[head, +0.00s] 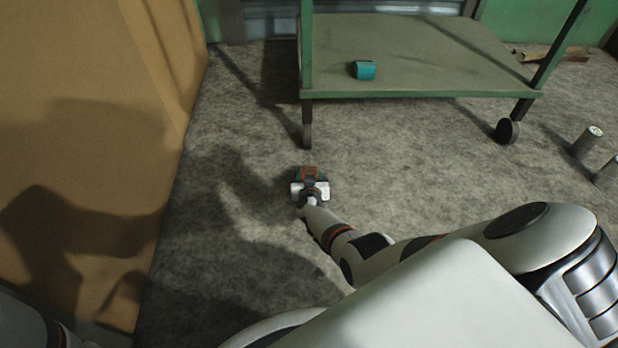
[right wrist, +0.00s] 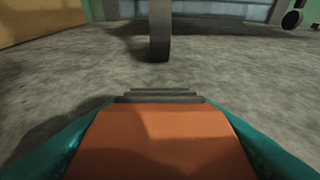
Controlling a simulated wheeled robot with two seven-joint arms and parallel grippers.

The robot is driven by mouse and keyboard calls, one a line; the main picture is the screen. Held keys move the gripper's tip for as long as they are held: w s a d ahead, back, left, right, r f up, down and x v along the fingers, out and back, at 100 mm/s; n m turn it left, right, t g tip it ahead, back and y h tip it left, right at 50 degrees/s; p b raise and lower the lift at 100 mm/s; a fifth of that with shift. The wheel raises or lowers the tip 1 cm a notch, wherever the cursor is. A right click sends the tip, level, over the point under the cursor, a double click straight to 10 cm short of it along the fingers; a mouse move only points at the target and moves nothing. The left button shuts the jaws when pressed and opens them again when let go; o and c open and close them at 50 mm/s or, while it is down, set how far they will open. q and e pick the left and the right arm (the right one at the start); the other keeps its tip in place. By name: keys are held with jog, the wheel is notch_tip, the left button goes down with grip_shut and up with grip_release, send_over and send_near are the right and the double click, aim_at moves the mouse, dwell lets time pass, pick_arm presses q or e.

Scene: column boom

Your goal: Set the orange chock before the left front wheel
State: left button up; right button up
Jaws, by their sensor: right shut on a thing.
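The orange chock (right wrist: 160,140) fills the lower middle of the right wrist view, between the teal fingers of my right gripper. In the head view the chock (head: 308,172) is a small orange patch at the tip of my right gripper (head: 309,183), which is shut on it. The left front wheel (head: 307,135) of the green cart is just beyond the chock, with a gap of floor between them. In the right wrist view the wheel (right wrist: 159,35) stands upright, straight ahead. I cannot tell whether the chock touches the floor. My left gripper is not in view.
The green cart (head: 400,60) carries a teal block (head: 363,70) on its lower shelf. Its right front wheel (head: 508,131) is at the right. Grey cans (head: 587,142) stand farther right. A tan panel (head: 90,130) borders the left. Floor around the chock is clear.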

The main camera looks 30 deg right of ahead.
jog(key=shift+f, duration=0.1)
jog(key=o, duration=1.1)
